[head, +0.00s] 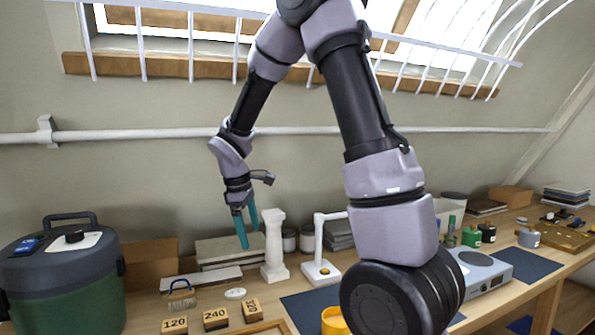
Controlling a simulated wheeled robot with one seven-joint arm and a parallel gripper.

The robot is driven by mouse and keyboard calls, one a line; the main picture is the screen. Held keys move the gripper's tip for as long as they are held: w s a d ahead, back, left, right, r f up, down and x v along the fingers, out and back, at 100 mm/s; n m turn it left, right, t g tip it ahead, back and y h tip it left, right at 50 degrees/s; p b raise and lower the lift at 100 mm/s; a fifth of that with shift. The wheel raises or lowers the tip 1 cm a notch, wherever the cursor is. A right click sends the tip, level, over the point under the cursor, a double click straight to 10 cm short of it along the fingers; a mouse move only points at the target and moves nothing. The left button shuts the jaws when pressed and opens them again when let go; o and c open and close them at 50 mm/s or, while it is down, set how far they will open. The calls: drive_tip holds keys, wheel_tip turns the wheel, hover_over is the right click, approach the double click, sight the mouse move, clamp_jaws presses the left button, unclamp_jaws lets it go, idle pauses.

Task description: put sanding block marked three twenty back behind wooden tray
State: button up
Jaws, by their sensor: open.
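Three wooden sanding blocks stand in a row at the front of the bench. The left one reads 120 (174,326) and the middle one reads 240 (215,318). The right one (251,310) is turned, and its number is hard to read; it looks like the 320 block. It sits just behind a light wooden edge (266,328), seemingly the wooden tray, mostly cut off by the picture's bottom. My gripper (249,240), with teal fingers pointing down, is open and empty. It hangs above the blocks, in front of the wall and left of a white pillar.
A white pillar (273,246) stands close to my gripper. A green-and-grey cooler (66,285) fills the left. A white stand (320,268) and yellow cup (335,322) are to the right.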

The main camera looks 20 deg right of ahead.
drive_tip(key=s+d+r+m+t+y, duration=0.2)
drive_tip(key=s+d+r+m+t, duration=0.1)
drive_tip(key=s+r+m, duration=0.4)
drive_tip(key=s+d+r+m+t+y, duration=0.2)
drive_tip(key=s+r+m, duration=0.6)
drive_tip(key=s+r, duration=0.4)
drive_tip(key=shift+s+d+r+m+t, duration=0.2)
drive_tip(key=shift+d+r+m+t, duration=0.1)
drive_tip(key=shift+d+t, duration=0.35)
